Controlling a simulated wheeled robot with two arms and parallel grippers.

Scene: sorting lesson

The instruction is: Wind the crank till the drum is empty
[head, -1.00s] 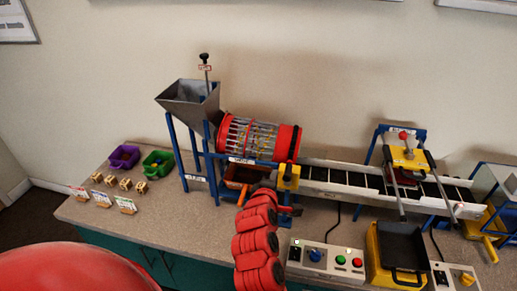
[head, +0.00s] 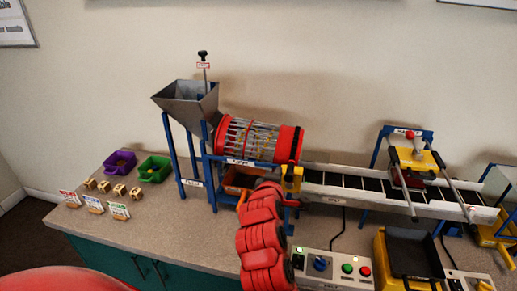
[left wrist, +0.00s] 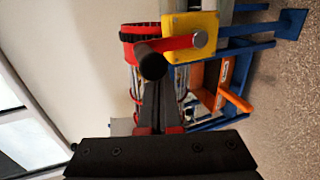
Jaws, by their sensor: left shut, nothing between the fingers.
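The drum (head: 250,139) is a barred cage with red ends, lying on a blue frame. Yellow and other coloured bits show between its bars, but I cannot tell how much is inside. The yellow crank housing (head: 292,178) sits below the drum's right end. In the left wrist view, the red crank arm (left wrist: 178,43) runs from this housing (left wrist: 205,22) to a black knob (left wrist: 152,66). My left gripper (left wrist: 158,92) is shut and empty, its fingertips close to the knob; I cannot tell if they touch. In the head view my red arm hides most of the crank. My right gripper is not in view.
A grey hopper (head: 186,99) stands left of the drum, and an orange tray (head: 240,178) lies under it. A conveyor (head: 345,185) runs right. A button box (head: 335,267) and a black bin (head: 411,255) stand in front. Purple (head: 119,163) and green (head: 154,169) bins sit left.

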